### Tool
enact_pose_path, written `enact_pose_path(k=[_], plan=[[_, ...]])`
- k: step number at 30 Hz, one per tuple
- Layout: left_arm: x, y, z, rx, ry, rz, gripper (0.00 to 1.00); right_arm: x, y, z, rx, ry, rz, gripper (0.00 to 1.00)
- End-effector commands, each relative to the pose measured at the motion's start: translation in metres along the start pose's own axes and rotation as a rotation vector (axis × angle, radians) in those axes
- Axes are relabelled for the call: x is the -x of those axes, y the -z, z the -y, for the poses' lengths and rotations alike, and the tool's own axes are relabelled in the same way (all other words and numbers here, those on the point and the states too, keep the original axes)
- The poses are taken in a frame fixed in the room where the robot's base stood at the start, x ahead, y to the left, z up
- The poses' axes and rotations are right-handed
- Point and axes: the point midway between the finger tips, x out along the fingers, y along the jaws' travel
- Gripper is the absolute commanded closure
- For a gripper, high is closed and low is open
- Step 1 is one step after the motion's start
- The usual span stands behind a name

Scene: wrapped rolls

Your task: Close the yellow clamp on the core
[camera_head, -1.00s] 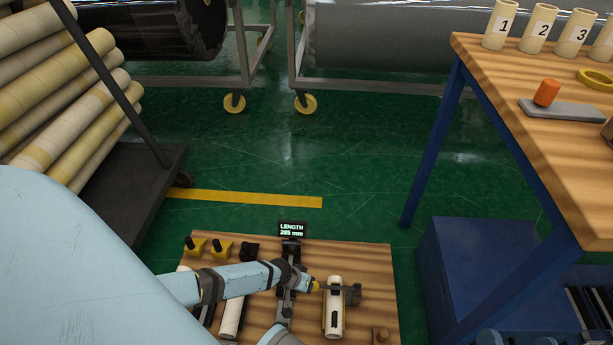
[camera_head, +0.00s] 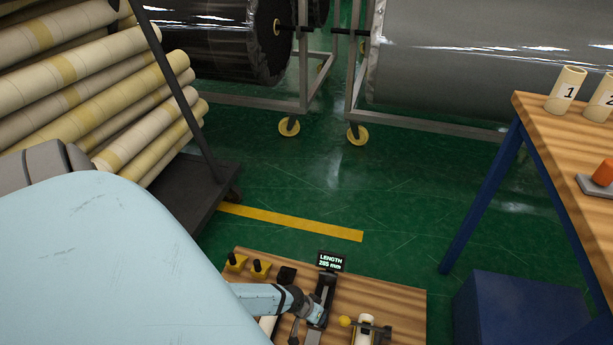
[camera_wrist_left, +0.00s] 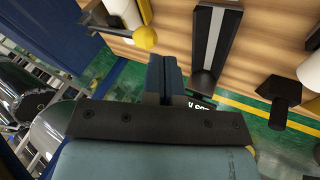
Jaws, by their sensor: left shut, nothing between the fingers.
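The pale core (camera_head: 361,335) lies on the wooden board, cut off by the lower edge of the head view. A dark clamp bar (camera_head: 375,327) with a round yellow knob (camera_head: 345,321) crosses it. In the left wrist view the yellow knob (camera_wrist_left: 145,37) hangs beside the core (camera_wrist_left: 124,9), at the upper left of the fingers. I cannot tell whether the clamp is locked. My left gripper (camera_head: 319,318) is left of the knob, apart from it. Its fingers (camera_wrist_left: 166,66) are shut and empty in the left wrist view. My right gripper is not in view.
A display (camera_head: 331,260) reading LENGTH 285 mm stands at the board's back edge. Two yellow blocks with black handles (camera_head: 260,268) sit at the board's left. A wooden table (camera_head: 560,130) stands right. A rack of rolls (camera_head: 90,90) stands left. Green floor is clear behind the board.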

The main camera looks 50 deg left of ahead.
Motion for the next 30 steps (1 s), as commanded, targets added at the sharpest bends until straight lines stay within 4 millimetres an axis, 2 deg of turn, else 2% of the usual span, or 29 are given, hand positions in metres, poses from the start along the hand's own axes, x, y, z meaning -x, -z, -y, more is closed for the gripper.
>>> enact_pose_path(k=[3,9,30], plan=[[0.017,-0.006,0.013,-0.001,0.001,0.0,1.0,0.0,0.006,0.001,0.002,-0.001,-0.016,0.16],[0.029,-0.011,0.024,0.001,-0.001,-0.001,1.0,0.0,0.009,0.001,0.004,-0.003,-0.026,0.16],[0.03,-0.011,0.025,0.001,-0.001,-0.001,1.0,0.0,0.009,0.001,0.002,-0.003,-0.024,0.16]])
